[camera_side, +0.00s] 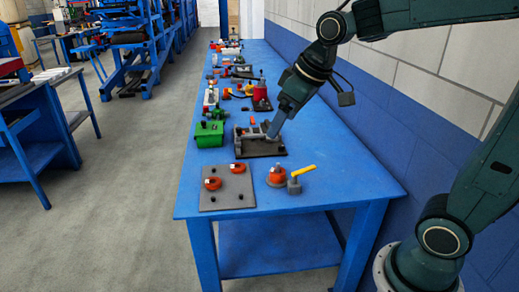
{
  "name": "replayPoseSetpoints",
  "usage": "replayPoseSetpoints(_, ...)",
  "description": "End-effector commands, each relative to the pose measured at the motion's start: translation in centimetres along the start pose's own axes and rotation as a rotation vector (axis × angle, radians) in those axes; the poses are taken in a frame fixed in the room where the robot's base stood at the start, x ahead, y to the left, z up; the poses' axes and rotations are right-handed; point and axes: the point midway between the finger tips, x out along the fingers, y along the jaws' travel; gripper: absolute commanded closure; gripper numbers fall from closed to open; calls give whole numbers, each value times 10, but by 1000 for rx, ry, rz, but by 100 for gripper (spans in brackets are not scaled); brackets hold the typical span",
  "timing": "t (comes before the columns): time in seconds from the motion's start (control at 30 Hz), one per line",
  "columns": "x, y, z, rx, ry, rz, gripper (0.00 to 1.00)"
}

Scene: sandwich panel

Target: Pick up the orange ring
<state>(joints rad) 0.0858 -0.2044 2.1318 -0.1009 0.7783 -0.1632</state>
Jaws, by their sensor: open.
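Two orange rings lie on a grey square panel (230,198) at the near end of the blue table. One ring (212,184) is at the panel's left side, the other ring (238,168) near its back edge; each has a small light spot on it. I cannot tell which ring is meant. My gripper (270,132) is low over a dark plate with grey parts, behind and to the right of the rings and well apart from them. It is open; its fingers are small in the picture, and I see nothing held in it.
A round orange-red part (277,174) and a grey part with a yellow handle (296,179) stand right of the panel. A green box (209,134) stands behind the panel. The dark plate (259,147) is under my gripper. Several other devices line the table behind; its right side is clear.

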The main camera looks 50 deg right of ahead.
Motion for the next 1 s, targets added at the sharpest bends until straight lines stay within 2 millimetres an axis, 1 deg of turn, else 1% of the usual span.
replayPoseSetpoints(0.03, 9, 4, -10, -7, -8, -4, 24)
replayPoseSetpoints(0.2, 38, 16, -40, -40, -17, -19, 24)
replayPoseSetpoints(0.37, 69, 29, -65, -69, -25, -34, 24)
replayPoseSetpoints(0.5, 99, 41, -83, -94, -31, -48, 24)
replayPoseSetpoints(0.67, 137, 54, -101, -121, -36, -65, 24)
replayPoseSetpoints(0.7, 147, 58, -105, -128, -37, -69, 24)
replayPoseSetpoints(0.87, 189, 72, -116, -153, -42, -88, 24)
replayPoseSetpoints(0.9, 200, 75, -119, -159, -42, -93, 24)
replayPoseSetpoints(1.0, 226, 83, -122, -174, -44, -104, 24)
